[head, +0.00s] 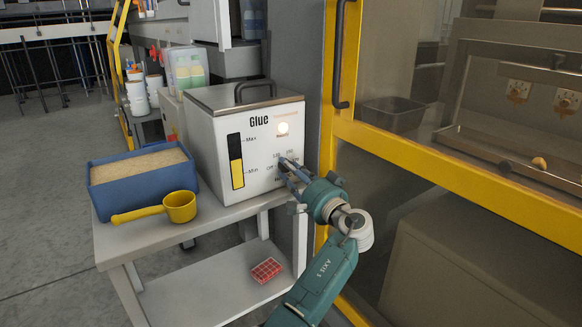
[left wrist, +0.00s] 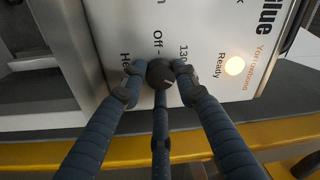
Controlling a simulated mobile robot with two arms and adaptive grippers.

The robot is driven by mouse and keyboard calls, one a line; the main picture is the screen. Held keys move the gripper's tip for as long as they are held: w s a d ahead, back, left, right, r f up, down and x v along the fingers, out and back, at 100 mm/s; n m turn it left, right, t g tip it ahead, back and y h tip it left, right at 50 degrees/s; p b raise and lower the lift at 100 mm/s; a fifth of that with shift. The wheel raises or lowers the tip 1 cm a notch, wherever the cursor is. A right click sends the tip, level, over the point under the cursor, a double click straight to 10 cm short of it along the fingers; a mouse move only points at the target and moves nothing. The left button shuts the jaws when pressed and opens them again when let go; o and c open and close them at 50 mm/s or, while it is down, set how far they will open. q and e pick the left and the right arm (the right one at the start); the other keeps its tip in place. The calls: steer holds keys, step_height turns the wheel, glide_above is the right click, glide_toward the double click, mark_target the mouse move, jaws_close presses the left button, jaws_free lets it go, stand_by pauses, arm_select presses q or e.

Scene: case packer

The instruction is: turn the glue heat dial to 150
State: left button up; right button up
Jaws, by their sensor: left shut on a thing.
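The white glue tank (head: 240,140) has a Max/Min level gauge, a lit Ready lamp (head: 283,128) and a dial low on its front. My left gripper (head: 287,172) is at the dial, which it mostly hides in the head view. In the left wrist view the dark round dial (left wrist: 160,72) sits between my fingers, which are shut on it. A short pale mark shows on the dial. "Off" and "130" are printed near it; my fingers cover other markings, and I cannot tell the exact setting. My right gripper is not in view.
The tank stands on a grey table (head: 222,213) with a blue bin of pellets (head: 120,190) and a yellow scoop (head: 180,207). A red tray (head: 266,270) lies on the lower shelf. A yellow-framed machine door (head: 440,150) stands close on the right.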

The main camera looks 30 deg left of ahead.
arm_select(q)
steer(key=shift+s+a+f, duration=0.15)
steer(key=shift+f, duration=0.25)
steer(key=o, duration=1.1)
steer(key=shift+o, duration=0.3)
steer(key=shift+r, duration=0.25)
steer(key=v, duration=1.2)
